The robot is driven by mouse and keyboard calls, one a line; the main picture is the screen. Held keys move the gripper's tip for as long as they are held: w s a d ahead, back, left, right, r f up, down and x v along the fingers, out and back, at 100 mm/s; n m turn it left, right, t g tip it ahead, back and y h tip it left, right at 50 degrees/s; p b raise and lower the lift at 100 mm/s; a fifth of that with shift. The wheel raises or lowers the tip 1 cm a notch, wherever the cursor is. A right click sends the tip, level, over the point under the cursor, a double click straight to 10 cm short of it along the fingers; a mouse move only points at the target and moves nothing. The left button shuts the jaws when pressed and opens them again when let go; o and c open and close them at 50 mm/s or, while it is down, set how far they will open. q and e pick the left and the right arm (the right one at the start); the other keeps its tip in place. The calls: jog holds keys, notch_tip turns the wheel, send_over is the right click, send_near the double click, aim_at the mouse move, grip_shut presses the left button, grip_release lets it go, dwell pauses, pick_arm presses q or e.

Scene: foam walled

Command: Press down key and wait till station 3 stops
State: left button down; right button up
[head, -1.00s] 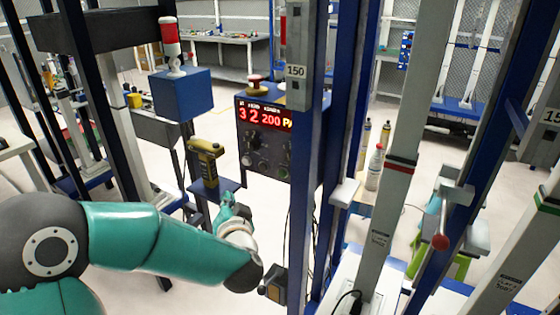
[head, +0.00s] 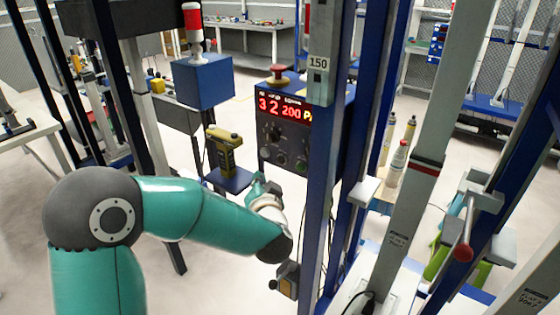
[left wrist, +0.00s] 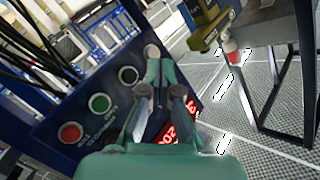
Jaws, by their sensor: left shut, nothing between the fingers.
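A blue control box (head: 283,150) with a red lit display (head: 284,109), reading roughly "3 2 200", hangs on the post in the head view. A red mushroom button (head: 279,75) sits on its top. My left gripper (head: 259,184) is in front of the box's lower left part, shut and empty. In the left wrist view the box face shows a red button (left wrist: 70,132), a green button (left wrist: 100,103), a black knob (left wrist: 129,75) and a pale round knob (left wrist: 151,51). The shut left gripper (left wrist: 166,62) points close to the pale knob; contact cannot be told. Which control is the down key cannot be told.
A yellow-black handheld device (head: 223,150) stands on a small blue shelf (head: 230,181) left of the box. A blue box with a red-white lamp (head: 194,35) is behind it. A grey post (head: 319,80) stands right of the display. Bottles (head: 397,160) stand farther right.

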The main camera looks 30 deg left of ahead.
aim_at(281, 160)
pick_arm(q)
jog(key=shift+w+d+p, duration=0.15)
jog(key=shift+w+p, duration=0.2)
jog(key=shift+w, duration=1.05)
jog(key=shift+w+d+p, duration=0.1)
jog(key=shift+w+p, duration=0.2)
jog(key=shift+w, duration=1.1)
jog(key=shift+w+r+p, duration=0.2)
jog(key=shift+w+p, duration=0.1)
jog(key=shift+p, duration=0.05)
